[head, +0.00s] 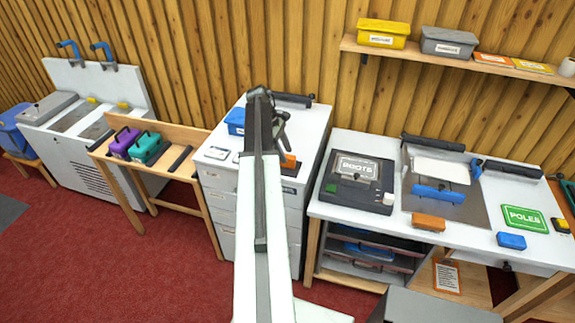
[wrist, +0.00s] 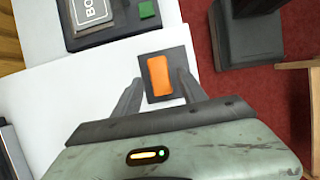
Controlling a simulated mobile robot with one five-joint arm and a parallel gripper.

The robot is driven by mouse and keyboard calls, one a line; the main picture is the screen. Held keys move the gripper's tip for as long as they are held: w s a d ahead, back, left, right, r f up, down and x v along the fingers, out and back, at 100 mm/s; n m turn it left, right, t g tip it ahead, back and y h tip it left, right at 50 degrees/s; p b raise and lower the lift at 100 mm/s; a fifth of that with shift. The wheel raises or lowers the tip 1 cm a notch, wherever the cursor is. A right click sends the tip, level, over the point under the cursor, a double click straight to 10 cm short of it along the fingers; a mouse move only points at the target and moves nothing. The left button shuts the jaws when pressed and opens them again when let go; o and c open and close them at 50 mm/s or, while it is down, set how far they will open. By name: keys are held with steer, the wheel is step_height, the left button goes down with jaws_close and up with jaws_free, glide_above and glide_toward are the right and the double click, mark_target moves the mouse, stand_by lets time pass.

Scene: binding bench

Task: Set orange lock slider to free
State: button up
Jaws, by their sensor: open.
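The orange lock slider (wrist: 159,77) sits on a dark plate (wrist: 182,66) on the white cabinet top. It also shows in the head view (head: 290,161), partly behind my arm. My gripper (wrist: 160,80) is open, with one finger on each side of the slider's near part in the wrist view. The fingers hold nothing, and whether they touch the slider or hover above it I cannot tell. In the head view my gripper (head: 280,128) shows dark above the cabinet. No marking for the free position is readable.
The white cabinet (head: 222,178) also bears a blue box (head: 235,121). To its right is a bench with a dark device labelled BOOTS (head: 358,180), a separate orange block (head: 428,222) and a blue block (head: 511,240).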

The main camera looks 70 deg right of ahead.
mark_target(287, 156)
steer(key=b+x, duration=0.2)
steer(key=x, duration=0.2)
steer(key=shift+w, duration=0.1)
jaws_close()
steer(key=shift+a, duration=0.1)
stand_by(1.2)
